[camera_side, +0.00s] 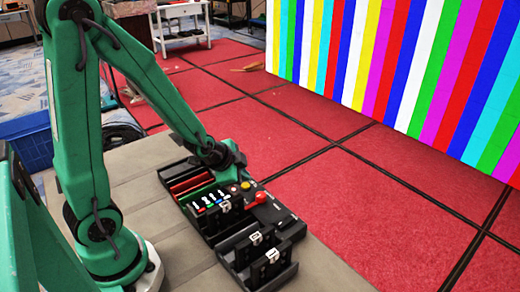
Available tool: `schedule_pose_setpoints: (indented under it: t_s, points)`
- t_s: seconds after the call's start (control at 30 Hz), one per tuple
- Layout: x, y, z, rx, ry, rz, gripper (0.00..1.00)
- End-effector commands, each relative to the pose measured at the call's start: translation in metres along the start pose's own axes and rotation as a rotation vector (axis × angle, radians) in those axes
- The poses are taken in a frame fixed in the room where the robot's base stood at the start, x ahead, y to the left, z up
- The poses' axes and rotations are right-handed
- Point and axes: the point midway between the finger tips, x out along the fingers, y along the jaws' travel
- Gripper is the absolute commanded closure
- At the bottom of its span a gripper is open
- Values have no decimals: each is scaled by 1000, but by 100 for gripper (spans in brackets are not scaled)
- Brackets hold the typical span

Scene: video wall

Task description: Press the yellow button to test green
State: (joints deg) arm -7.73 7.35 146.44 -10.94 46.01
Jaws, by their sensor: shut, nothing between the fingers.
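A dark control panel (282,221) lies on the grey table, with several small buttons and switches on it. The yellow button (245,185) shows near the panel's far edge. My gripper (236,178) is shut and empty, pointing down just behind and left of the yellow button. At this size I cannot tell whether its tip touches the panel. The video wall (400,70) at the upper right shows vertical stripes of many colours, not one plain green.
A larger red button (261,197) sits right of the yellow one, and a pale button (233,188) sits left. Black holders (258,258) with numbered tags stand at the front. Slotted trays (187,182) lie to the left. Red carpet lies beyond the table.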

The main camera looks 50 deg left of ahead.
Motion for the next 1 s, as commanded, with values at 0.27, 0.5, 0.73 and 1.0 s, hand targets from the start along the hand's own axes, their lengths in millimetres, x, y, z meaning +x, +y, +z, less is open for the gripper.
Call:
schedule_pose_setpoints:
  t_s: [0.27, 0.5, 0.73, 1.0]
  points:
    - [-4, -3, -3, 0, 2, -2, 100]
    - [-17, -10, -9, 0, 2, -2, 100]
    - [-30, -17, -16, 0, 2, -2, 100]
    - [-40, -22, -21, 0, 0, 0, 100]
